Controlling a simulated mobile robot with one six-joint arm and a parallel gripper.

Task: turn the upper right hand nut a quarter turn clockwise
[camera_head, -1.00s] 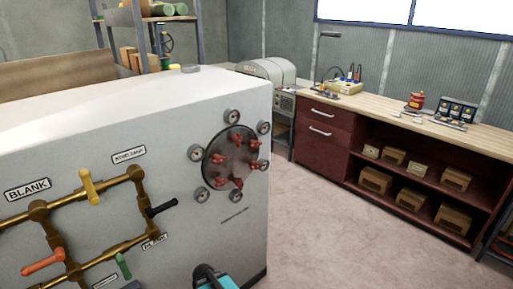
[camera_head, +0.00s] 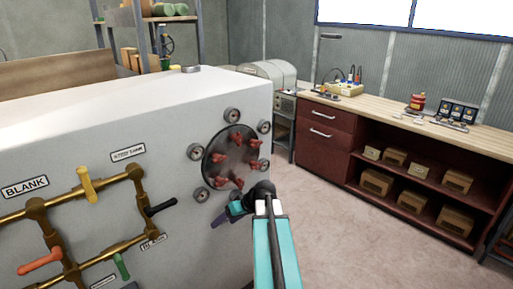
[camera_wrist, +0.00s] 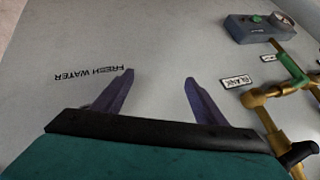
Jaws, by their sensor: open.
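A round dark plate (camera_head: 226,168) with several red wing nuts sits on the right part of the white panel. The upper right nut (camera_head: 254,143) is red and stands near the plate's edge, with nothing touching it. My gripper (camera_head: 220,219) is below the plate, pointing left toward the panel, well apart from the nuts. In the wrist view my gripper (camera_wrist: 157,92) shows two purple fingers spread wide with nothing between them. They face bare panel near an upside-down FRESH WATER label. The plate and nuts are out of the wrist view.
Several round grey fittings (camera_head: 232,115) ring the plate closely. Brass pipes (camera_head: 92,197) with coloured valve handles stand out from the panel at left. The panel's right edge is near my arm. Open floor (camera_head: 340,225) lies to the right, before a red-brown workbench (camera_head: 327,142).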

